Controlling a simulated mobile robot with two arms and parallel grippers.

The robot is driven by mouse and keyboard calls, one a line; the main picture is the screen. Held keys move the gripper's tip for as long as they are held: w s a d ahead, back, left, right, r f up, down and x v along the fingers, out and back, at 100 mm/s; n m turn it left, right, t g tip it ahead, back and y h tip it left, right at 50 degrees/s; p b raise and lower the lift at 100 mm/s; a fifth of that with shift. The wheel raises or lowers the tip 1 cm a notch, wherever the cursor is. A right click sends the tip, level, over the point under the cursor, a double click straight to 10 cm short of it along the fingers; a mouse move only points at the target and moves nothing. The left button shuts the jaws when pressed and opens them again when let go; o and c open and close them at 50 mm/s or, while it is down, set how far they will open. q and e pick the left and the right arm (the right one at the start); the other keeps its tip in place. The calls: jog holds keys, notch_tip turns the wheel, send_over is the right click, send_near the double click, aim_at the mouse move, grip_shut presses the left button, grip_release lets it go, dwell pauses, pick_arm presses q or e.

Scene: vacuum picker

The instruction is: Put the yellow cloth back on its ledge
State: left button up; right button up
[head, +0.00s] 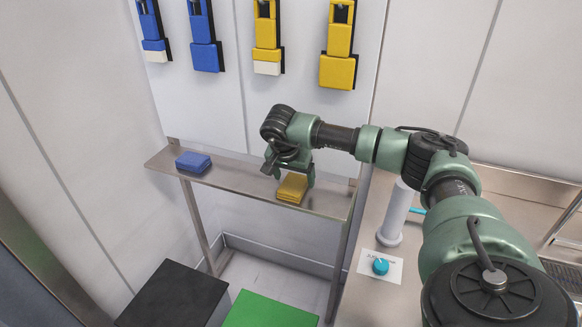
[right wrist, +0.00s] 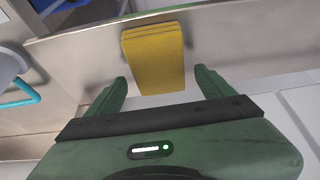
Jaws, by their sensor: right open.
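The yellow cloth (head: 292,188) is a folded pad. It lies on the narrow metal ledge (head: 232,179), towards its right part. In the right wrist view the yellow cloth (right wrist: 154,56) shows just beyond the fingers, its lower end in line with the gap between them. My right gripper (head: 293,176) is over the cloth in the head view, with its fingers pointing down. In the right wrist view the right gripper (right wrist: 160,86) is open, its fingers spread wider than the cloth. I cannot tell whether it touches the cloth. My left gripper is not in view.
A folded blue cloth (head: 193,163) lies on the ledge's left part. Blue and yellow tools hang on the wall above. A black bin (head: 175,293) and a green bin (head: 268,311) stand below. A counter at right holds a white cylinder (head: 397,212) and a teal knob (head: 381,266).

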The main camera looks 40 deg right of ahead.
jog(key=b+v, duration=0.2)
jog(key=v, duration=0.8)
jog(key=shift+r, duration=0.1)
